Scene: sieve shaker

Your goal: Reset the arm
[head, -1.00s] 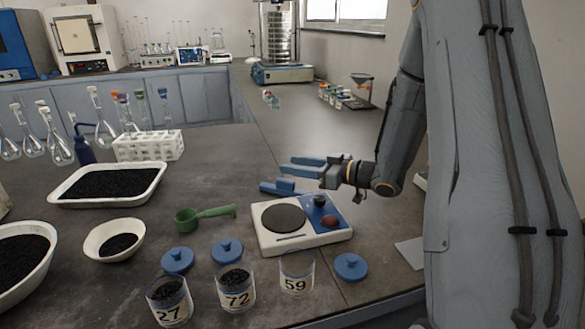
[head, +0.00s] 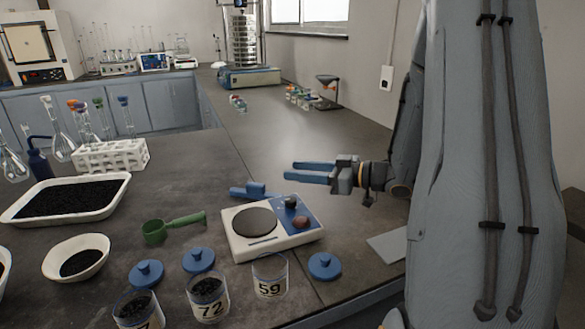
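My gripper (head: 289,172) is at the centre right of the head view, with its two blue fingers pointing left. The fingers are apart with nothing between them. It hangs above the bench, behind the white and blue balance (head: 240,249) as seen from here. My grey arm fills the right side of the view and hides part of the bench and wall there.
Beakers labelled 72 (head: 209,299) and 59 (head: 269,276) stand at the front, with blue lids (head: 324,266) near them. A green scoop (head: 175,227), a bowl (head: 102,253) and a white tray (head: 18,212) lie left. The sieve shaker (head: 243,45) stands far back.

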